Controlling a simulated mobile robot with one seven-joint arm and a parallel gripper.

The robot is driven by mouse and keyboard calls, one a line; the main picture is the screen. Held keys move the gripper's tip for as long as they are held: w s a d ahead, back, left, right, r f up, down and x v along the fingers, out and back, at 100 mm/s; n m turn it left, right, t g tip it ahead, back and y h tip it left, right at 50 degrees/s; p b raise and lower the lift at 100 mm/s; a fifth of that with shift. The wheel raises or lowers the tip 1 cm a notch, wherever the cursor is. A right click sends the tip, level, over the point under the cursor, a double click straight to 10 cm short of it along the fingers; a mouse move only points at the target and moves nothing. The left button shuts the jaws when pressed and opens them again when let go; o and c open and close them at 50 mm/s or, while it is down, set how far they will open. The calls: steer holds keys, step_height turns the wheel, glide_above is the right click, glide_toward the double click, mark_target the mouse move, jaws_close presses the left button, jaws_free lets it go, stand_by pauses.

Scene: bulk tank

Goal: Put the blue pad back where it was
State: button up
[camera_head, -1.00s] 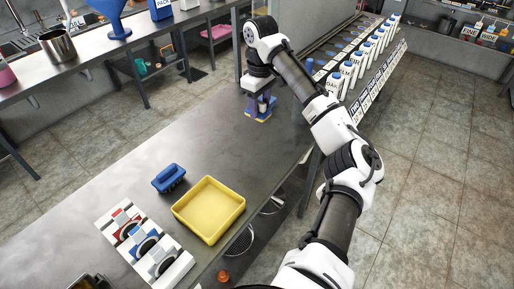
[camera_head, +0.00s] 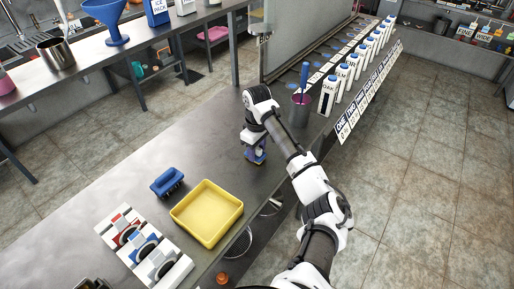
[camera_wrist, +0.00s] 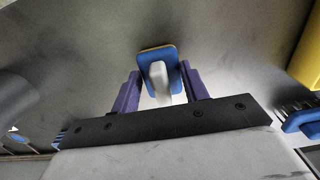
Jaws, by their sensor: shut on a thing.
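My gripper (camera_head: 254,150) is over the dark metal counter, behind the yellow tray. In the wrist view its purple fingers (camera_wrist: 160,92) are shut on the pale handle of the blue pad (camera_wrist: 150,54). The pad has a blue body with a yellow edge layer. In the head view only part of the pad (camera_head: 257,159) shows beneath my gripper, close to the counter. I cannot tell whether it touches the counter.
A yellow tray (camera_head: 180,213) and a blue brush (camera_head: 167,182) lie nearer. A white rack (camera_head: 180,272) with red, blue and grey pieces is at the front left. A cup (camera_head: 301,110) with a blue-handled tool and a row of white bottles (camera_head: 354,68) stand behind.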

mark_target(257, 148)
steer(key=shift+f, duration=0.15)
steer(key=o, duration=0.9)
step_height(257, 148, up, 12)
steer(key=shift+r+b, duration=0.15)
steer(key=shift+b, duration=0.35)
